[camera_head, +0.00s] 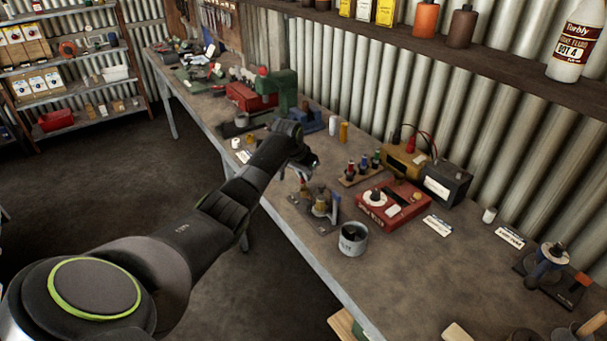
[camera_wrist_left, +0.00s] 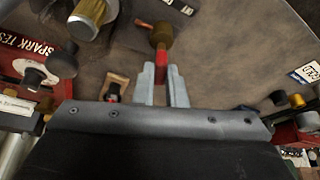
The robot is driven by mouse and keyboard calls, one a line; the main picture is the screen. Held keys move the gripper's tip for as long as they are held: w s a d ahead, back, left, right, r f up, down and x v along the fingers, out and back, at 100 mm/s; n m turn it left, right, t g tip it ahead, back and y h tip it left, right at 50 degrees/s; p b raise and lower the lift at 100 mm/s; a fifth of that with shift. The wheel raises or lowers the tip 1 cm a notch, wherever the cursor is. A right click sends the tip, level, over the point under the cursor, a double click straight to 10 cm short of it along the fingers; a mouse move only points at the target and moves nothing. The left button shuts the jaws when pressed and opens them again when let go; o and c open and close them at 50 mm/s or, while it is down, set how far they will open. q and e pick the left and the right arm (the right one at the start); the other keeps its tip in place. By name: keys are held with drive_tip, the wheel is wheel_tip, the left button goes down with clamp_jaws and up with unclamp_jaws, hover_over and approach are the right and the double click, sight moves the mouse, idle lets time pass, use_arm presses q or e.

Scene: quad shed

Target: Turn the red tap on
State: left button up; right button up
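My left gripper (camera_head: 304,170) is over the bench, just above a small stand with brass fittings (camera_head: 320,208). In the left wrist view, the two grey fingers of this gripper (camera_wrist_left: 162,72) are close together, with a narrow red handle (camera_wrist_left: 162,57) filling the gap between their tips. The handle joins a round brass-coloured part (camera_wrist_left: 161,35), which I take for the red tap. A short red piece (camera_wrist_left: 142,23) lies beside it. In the head view the gripper and wrist largely hide the red handle. My right gripper is not in view.
A grey can (camera_head: 352,240) stands at the bench's front edge, right of the fittings. A red spark tester (camera_head: 394,205) and a rack of small coloured items (camera_head: 361,168) are behind it. A green vise-like tool (camera_head: 279,88) is further back. The bench (camera_head: 440,285) is mostly bare at front right.

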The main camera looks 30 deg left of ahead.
use_arm(q)
clamp_jaws()
